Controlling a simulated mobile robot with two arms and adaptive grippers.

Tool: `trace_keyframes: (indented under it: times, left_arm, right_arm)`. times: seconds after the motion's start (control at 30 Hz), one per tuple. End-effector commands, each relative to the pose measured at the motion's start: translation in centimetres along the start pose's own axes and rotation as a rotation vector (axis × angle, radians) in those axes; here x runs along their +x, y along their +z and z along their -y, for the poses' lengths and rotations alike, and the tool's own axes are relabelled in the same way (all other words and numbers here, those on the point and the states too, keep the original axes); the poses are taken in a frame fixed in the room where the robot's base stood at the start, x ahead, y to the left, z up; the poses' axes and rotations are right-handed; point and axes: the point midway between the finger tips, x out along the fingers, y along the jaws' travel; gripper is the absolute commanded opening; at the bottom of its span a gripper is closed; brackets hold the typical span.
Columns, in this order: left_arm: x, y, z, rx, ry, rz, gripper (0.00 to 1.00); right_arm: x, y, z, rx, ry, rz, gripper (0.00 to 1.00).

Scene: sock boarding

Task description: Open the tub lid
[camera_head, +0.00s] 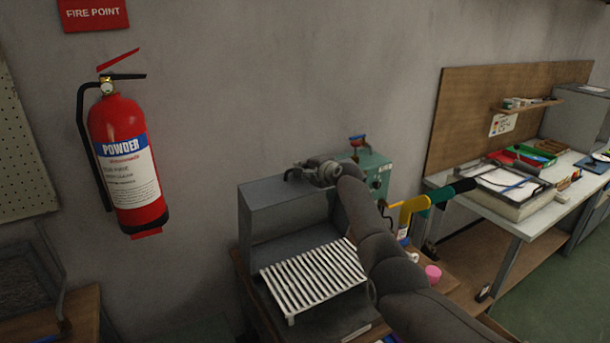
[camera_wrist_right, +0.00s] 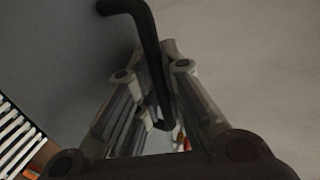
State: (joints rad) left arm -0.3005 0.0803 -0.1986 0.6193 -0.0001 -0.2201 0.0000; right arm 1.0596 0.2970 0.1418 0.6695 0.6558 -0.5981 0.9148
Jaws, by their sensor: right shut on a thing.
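A grey metal tub lid (camera_head: 285,207) stands above a bench at the centre of the head view, raised behind a white slatted rack (camera_head: 312,275). A black bent handle (camera_wrist_right: 150,55) rises from the grey surface in the right wrist view. My right gripper (camera_head: 312,172) is at the lid's top edge, reaching in from the lower right. In the right wrist view its fingers (camera_wrist_right: 158,115) are shut around the handle. The fingers partly hide the handle's lower end. My left gripper is not in view.
A green box (camera_head: 376,172) with a red-handled part stands just behind my right arm. Yellow and green handled tools (camera_head: 412,207) and a pink cup (camera_head: 433,273) are right of the arm. A fire extinguisher (camera_head: 125,160) hangs on the wall at left.

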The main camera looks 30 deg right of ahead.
Motion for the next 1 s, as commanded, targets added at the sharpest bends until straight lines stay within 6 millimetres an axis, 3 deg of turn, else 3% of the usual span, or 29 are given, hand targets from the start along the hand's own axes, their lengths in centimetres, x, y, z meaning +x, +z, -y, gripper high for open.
trace_keyframes:
  times: [0.93,0.97,1.0]
  left_arm:
    - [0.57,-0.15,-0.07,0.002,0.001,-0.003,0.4]
    - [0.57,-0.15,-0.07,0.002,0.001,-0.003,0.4]
    - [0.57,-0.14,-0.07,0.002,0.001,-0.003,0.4]
  right_arm:
    - [1.22,-0.48,0.35,-0.007,0.054,0.001,0.0]
    - [1.22,-0.48,0.34,-0.007,0.054,0.001,0.12]
    - [1.22,-0.48,0.34,-0.007,0.054,0.001,0.17]
